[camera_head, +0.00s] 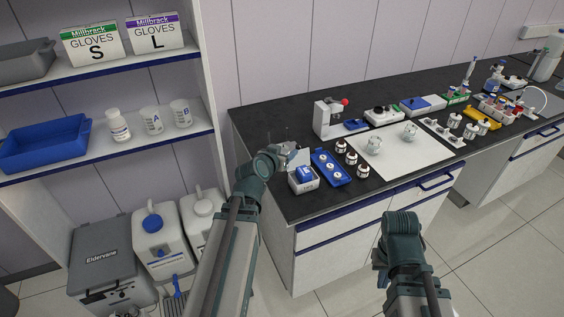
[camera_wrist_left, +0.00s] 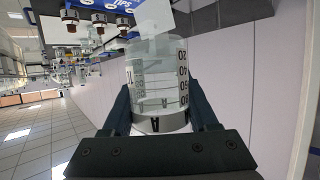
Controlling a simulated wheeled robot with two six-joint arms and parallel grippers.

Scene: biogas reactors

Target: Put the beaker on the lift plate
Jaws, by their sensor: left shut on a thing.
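A clear beaker with dark scale marks (camera_wrist_left: 157,75) stands out in the left wrist view. My left gripper (camera_wrist_left: 158,108) is shut on its lower part in that view, one finger on each side. In the head view the left gripper (camera_head: 284,150) is over the left end of the dark bench, and the see-through beaker is hard to make out there. No lift plate can be told for sure; a white stand with a red knob (camera_head: 328,117) has a small blue plate (camera_head: 356,125) beside it. My right gripper (camera_head: 381,267) is low in front of the bench, its fingers unclear.
A white and blue tip box (camera_head: 304,180) and a blue rack (camera_head: 330,168) are close to the left gripper. Small dark-capped bottles (camera_head: 351,158) stand beside the rack. A white mat (camera_head: 398,160) bears two small glass vessels. Shelves are at the left.

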